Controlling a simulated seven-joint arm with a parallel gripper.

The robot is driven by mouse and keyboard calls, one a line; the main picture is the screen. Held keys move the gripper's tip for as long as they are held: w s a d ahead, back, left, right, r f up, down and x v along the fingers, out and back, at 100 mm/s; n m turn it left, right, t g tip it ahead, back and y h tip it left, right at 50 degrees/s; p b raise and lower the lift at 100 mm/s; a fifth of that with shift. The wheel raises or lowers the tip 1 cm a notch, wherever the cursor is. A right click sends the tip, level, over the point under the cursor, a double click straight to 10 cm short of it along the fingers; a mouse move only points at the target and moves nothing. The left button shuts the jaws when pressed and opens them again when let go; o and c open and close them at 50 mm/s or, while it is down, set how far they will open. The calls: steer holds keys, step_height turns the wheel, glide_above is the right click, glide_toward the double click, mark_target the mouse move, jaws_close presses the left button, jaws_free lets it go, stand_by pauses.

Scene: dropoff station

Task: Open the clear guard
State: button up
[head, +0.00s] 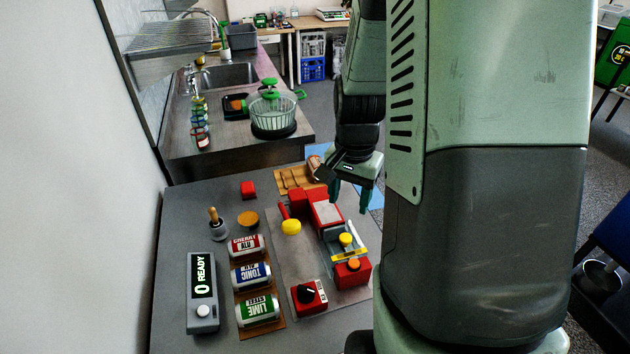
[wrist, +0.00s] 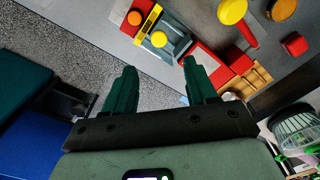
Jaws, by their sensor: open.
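The clear guard (head: 341,243) appears to be the see-through part with a yellow edge strip at the front of the red machine (head: 322,212). A yellow knob (head: 345,239) shows at it, and an orange button (head: 354,265) sits on a red block just in front. Whether the guard is raised or lowered is hard to tell. In the wrist view the yellow strip (wrist: 148,22) and knob (wrist: 159,39) lie beyond the fingers. My gripper (head: 350,197) is open and empty, above the machine's right side and apart from it; its fingers also show in the wrist view (wrist: 160,72).
Left on the table are a READY display (head: 202,292), several cans on a wooden rack (head: 280,325), a stamp (head: 216,222) and a red block (head: 248,189).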

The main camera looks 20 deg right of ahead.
mark_target(345, 237)
step_height(345, 237, down, 12)
steer(key=shift+d+r, duration=0.1)
steer(key=shift+r, duration=0.15)
steer(key=shift+c, duration=0.5)
jaws_close()
steer(key=shift+w, duration=0.1)
